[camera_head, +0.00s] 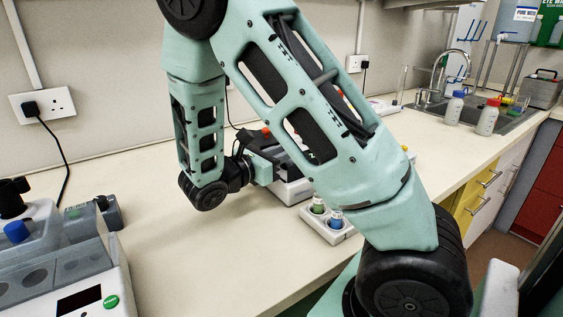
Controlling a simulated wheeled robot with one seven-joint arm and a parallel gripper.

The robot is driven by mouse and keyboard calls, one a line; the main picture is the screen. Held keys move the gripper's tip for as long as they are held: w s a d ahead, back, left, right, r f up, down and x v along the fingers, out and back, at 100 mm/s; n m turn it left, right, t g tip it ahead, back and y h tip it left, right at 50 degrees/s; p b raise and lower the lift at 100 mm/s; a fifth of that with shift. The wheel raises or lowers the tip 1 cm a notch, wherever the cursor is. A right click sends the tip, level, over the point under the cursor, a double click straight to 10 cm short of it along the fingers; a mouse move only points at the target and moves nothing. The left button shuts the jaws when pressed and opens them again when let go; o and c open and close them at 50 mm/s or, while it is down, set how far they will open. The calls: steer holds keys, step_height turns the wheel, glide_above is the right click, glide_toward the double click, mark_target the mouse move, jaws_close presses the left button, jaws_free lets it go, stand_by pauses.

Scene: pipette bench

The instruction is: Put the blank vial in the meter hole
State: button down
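My gripper (262,166) is in view only by its teal body near the wrist. Its fingertips are hidden behind my arm, so whether it is open or shut on something does not show. A white rack (325,231) on the bench holds a green vial (318,205) and a blue-capped vial (336,218). I cannot tell whether either is the blank vial. A white device (294,190) stands beyond the rack, mostly covered by my arm and gripper. It may be the meter; no hole in it shows.
At the left front stands a grey and white instrument (95,258) with a dark display and green button. Two capped bottles (487,118) stand by the sink (507,119) at the far right. The bench (195,262) is clear between the instrument and the rack.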

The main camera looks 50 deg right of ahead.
step_height(320, 180, down, 2)
steer(key=shift+f, duration=0.1)
steer(key=c, duration=1.3)
jaws_free()
steer(key=shift+o, duration=0.2)
